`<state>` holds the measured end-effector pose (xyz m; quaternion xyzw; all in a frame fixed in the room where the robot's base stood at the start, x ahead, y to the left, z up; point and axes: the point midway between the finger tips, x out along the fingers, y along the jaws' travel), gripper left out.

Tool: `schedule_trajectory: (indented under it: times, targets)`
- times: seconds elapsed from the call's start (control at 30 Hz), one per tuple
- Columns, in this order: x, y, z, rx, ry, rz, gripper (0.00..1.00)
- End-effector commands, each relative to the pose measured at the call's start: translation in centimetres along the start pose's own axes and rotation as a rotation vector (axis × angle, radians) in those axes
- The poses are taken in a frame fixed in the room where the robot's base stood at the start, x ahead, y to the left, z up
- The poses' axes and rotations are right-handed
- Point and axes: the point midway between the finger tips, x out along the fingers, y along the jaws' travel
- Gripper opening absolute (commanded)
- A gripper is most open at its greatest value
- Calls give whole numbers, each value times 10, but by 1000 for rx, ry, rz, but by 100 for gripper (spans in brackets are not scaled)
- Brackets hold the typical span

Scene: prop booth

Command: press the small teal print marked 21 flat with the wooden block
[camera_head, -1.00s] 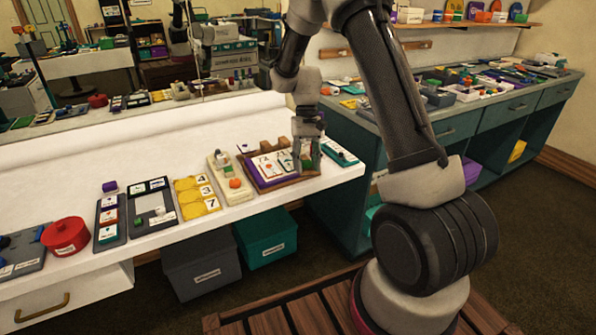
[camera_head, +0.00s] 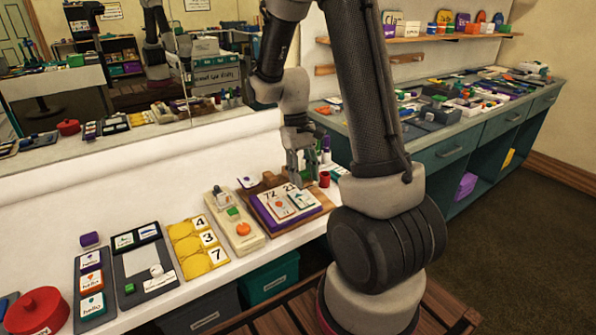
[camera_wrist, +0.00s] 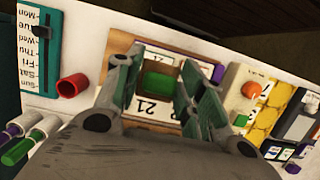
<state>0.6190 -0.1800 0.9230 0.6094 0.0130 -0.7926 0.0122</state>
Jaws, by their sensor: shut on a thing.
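The print marked 21 (camera_head: 302,199) is a small white card with a teal figure. It lies on the right of a purple-edged pad on a wooden board (camera_head: 318,212). In the wrist view its number 21 (camera_wrist: 150,108) shows below the held block. My gripper (camera_head: 303,181) is over the back part of this card. In the wrist view my gripper (camera_wrist: 160,88) is shut on a small block with a green top (camera_wrist: 157,86), seemingly the wooden block.
A card marked 72 (camera_head: 277,206) lies left of 21. A red cup (camera_wrist: 73,87) and several capped markers (camera_wrist: 20,148) stand close by. A cream tray (camera_head: 246,240) and yellow number cards (camera_head: 188,262) lie to the left. The bench's front edge is near.

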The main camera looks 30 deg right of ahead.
Motion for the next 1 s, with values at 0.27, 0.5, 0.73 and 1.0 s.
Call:
schedule_trajectory:
  times: [0.27, 0.5, 0.73, 1.0]
  targets:
    - [18, 0, -7, 2, 3, 5, 20]
    - [37, 0, -15, 2, 2, 5, 20]
    - [45, 0, -18, 2, 4, 5, 20]
    - [46, 0, -19, 2, 5, 5, 20]
